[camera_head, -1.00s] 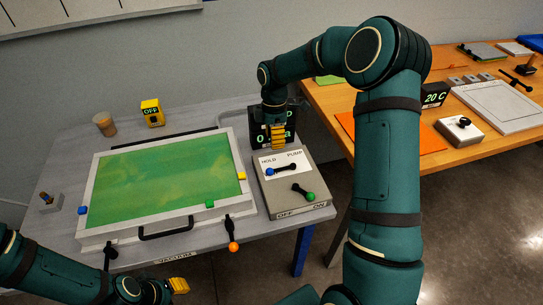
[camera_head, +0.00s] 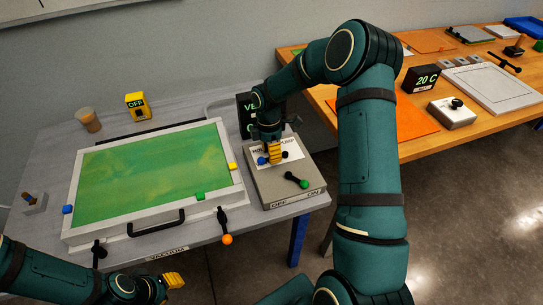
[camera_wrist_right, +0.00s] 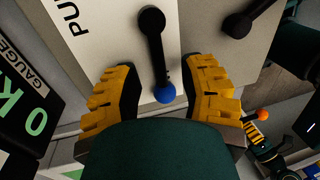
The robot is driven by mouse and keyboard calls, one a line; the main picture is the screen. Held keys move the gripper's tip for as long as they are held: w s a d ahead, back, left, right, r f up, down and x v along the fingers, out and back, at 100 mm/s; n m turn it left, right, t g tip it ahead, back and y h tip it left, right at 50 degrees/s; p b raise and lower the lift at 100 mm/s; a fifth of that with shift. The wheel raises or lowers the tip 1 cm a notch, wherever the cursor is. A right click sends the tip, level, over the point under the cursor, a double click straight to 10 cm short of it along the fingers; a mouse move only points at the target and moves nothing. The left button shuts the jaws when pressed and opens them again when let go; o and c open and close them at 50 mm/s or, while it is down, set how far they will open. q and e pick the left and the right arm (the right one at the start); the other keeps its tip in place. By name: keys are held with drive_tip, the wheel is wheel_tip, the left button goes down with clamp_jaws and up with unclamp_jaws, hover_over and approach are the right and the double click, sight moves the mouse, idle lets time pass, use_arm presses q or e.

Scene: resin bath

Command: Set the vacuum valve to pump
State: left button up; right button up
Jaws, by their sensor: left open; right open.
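The vacuum valve is a black lever with a blue knob (camera_head: 262,161) on the grey control box (camera_head: 290,193), under a white HOLD/PUMP label (camera_head: 294,150). The blue knob points to the left, HOLD side. My right gripper (camera_head: 275,152) is over this lever and partly hides it. In the right wrist view the open fingers (camera_wrist_right: 163,72) stand on both sides of the lever, with the blue knob (camera_wrist_right: 165,93) between them; whether either finger touches it I cannot tell. My left gripper (camera_head: 174,281) is open and empty at the lower left, apart from the box.
A second lever with a green knob (camera_head: 304,184) sits on the box by OFF/ON. A gauge display (camera_head: 247,117) stands behind. The bath with green contents (camera_head: 240,193) lies left, with an orange-knobbed lever (camera_head: 227,239) at its front. A wooden table (camera_head: 320,90) stands right.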

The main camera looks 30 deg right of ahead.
drive_tip(key=shift+s+f, duration=0.1)
drive_tip(key=shift+f, duration=0.35)
clamp_jaws()
